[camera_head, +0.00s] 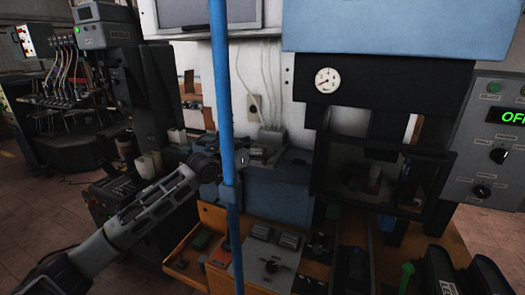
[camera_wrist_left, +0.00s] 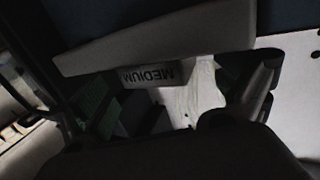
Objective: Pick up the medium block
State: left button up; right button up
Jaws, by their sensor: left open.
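The medium block (camera_wrist_left: 148,76) shows in the left wrist view as a grey face with the word MEDIUM upside down. It lies just beyond a pale grey bar, and the rest of it is dark or hidden. My left gripper (camera_head: 222,163) is open in the head view, over the blue-grey machine bed, and partly hidden by the blue pole. I cannot make out the block in the head view. I cannot tell whether the gripper touches it. My right gripper is not in view.
A blue pole (camera_head: 219,75) stands upright in front of my left gripper. A press with a gauge (camera_head: 327,80) stands right of centre, with a control panel (camera_head: 500,145) beside it. An orange-brown wooden tray (camera_head: 182,255) with small parts lies below. Dark machinery (camera_head: 110,60) stands at the left.

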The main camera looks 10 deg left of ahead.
aim_at(258, 148)
pick_arm(q)
jog(key=shift+c, duration=0.5)
jog(key=shift+r, duration=0.1)
jog(key=c, duration=1.4)
jog(key=shift+o, duration=0.2)
jog(key=shift+r, duration=0.15)
jog(key=shift+r, duration=0.7)
jog(key=shift+c, duration=1.1)
jog(key=shift+r+b, duration=0.6)
jog(key=shift+r, duration=3.55)
jog(key=shift+c, duration=0.7)
jog(key=shift+f, duration=0.1)
